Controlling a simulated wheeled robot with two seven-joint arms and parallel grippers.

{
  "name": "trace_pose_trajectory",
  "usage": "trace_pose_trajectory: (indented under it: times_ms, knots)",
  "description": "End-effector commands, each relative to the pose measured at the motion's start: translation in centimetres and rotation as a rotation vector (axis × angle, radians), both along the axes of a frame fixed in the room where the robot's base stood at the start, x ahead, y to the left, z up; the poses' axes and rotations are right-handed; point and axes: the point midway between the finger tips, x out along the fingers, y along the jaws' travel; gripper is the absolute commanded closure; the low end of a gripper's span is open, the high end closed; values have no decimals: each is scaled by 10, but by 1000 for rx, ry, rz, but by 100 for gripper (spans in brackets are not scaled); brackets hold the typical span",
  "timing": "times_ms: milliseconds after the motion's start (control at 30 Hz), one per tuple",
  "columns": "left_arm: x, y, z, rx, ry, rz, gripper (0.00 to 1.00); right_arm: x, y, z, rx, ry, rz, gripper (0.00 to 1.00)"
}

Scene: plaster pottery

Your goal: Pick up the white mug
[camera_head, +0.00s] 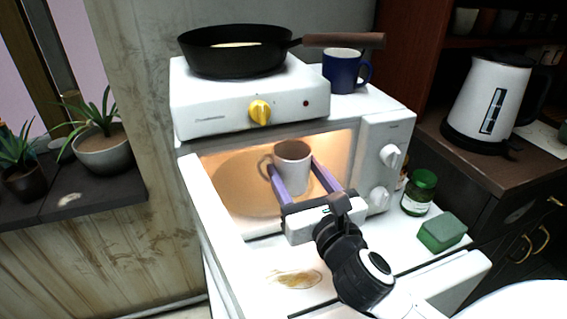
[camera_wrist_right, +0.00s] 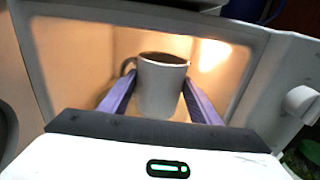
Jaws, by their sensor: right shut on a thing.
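The white mug (camera_head: 292,171) is upright inside the lit, open microwave (camera_head: 388,160), with its handle toward the left. It also shows in the right wrist view (camera_wrist_right: 162,88), with a dark inside or contents. My right gripper (camera_head: 292,173) reaches in from the front, its two purple fingers on either side of the mug and shut on its body. The right gripper also shows in the right wrist view (camera_wrist_right: 160,95). Whether the mug touches the turntable (camera_head: 225,190) is hard to tell. My left gripper is not in view.
A hot plate (camera_head: 215,110) with a black pan (camera_head: 235,55) and a blue mug (camera_head: 343,72) stand on top of the microwave. The open door (camera_head: 215,240) is at the left. A green jar (camera_head: 419,193) and green box (camera_head: 442,234) are at the right.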

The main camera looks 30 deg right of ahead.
Motion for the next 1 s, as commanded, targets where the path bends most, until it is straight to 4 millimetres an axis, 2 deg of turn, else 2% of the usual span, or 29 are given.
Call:
trace_pose_trajectory:
  times_ms: [100,333,600,1000]
  knots:
    - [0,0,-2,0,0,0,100,-17,0,1,-2,-3,1,78]
    - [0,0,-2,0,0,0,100,-43,-2,2,-1,-2,1,78]
    - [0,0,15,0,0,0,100,-57,-3,4,0,-5,-3,78]
    - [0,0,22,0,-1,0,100,-67,-3,3,-1,-5,0,78]
